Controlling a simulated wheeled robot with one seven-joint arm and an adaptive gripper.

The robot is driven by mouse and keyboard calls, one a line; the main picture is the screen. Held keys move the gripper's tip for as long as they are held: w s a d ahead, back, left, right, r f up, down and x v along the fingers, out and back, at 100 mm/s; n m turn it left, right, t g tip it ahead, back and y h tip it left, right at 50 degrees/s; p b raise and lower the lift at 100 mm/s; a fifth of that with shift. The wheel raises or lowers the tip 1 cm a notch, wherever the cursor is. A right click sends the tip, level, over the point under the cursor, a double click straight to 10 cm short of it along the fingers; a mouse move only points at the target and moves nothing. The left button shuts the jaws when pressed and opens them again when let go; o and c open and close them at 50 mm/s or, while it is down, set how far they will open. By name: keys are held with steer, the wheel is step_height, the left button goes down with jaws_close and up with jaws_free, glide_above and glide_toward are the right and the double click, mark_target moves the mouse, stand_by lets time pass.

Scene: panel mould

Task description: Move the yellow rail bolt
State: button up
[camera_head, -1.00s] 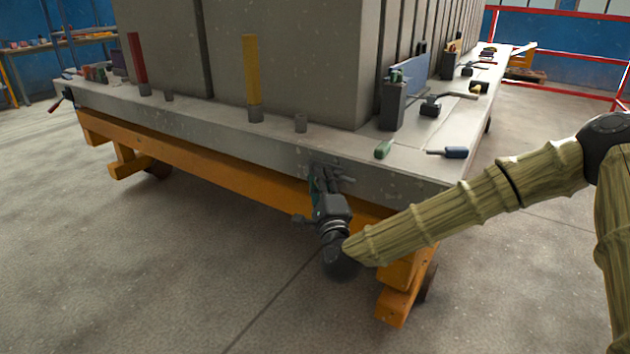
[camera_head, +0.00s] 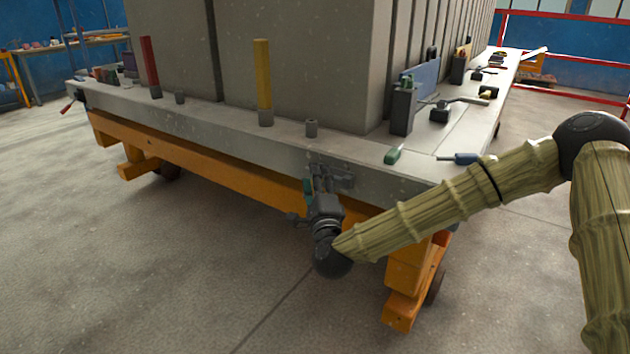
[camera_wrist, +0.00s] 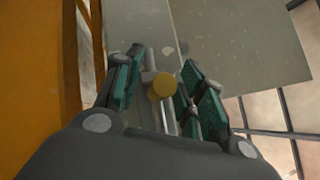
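The yellow rail bolt shows in the wrist view as a round yellow knob (camera_wrist: 163,87) on a grey metal rod and bracket, at the side of the grey mould table. My gripper (camera_wrist: 166,92) has its teal-padded fingers apart, one on each side of the knob. The knob looks nearer the right finger; I cannot tell if they touch. In the head view my gripper (camera_head: 318,180) is at the table's front side, by a dark grey bracket (camera_head: 340,177). The yellow knob is hidden there by the gripper.
The mould table (camera_head: 230,118) stands on an orange wheeled frame (camera_head: 200,155). The floor in front is clear.

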steer(key=shift+s, duration=0.1)
steer(key=v, duration=1.1)
steer(key=shift+s, duration=0.45)
steer(key=shift+f, duration=0.1)
steer(key=s+a+f+n+g+y, duration=0.1)
steer(key=s+f+n+g, duration=0.25)
steer(key=f, duration=0.55)
steer(key=s+a+f+n+g+y, duration=0.2)
steer(key=s+f+n+g, duration=0.15)
steer(key=f, duration=0.45)
steer(key=s+a+f+n+g+y, duration=0.1)
steer(key=s+f+n+g, duration=0.2)
steer(key=f, duration=0.6)
steer(key=s+d+f+n+g+h, duration=0.2)
steer(key=s+d+f+n+g, duration=0.25)
steer(key=s+f, duration=0.45)
steer(key=s+d+f+n+g+h, duration=0.1)
steer(key=s+d+f+n+g, duration=0.2)
steer(key=s+d+f, duration=0.45)
steer(key=s+d+f+n+g+h, duration=0.3)
steer(key=s+d, duration=0.4)
steer(key=s, duration=0.6)
step_height(320, 180, up, 29)
steer(key=p, duration=2.9)
steer(key=shift+w+g+y, duration=0.3)
steer(key=shift+w+g, duration=0.05)
steer(key=shift+w, duration=0.05)
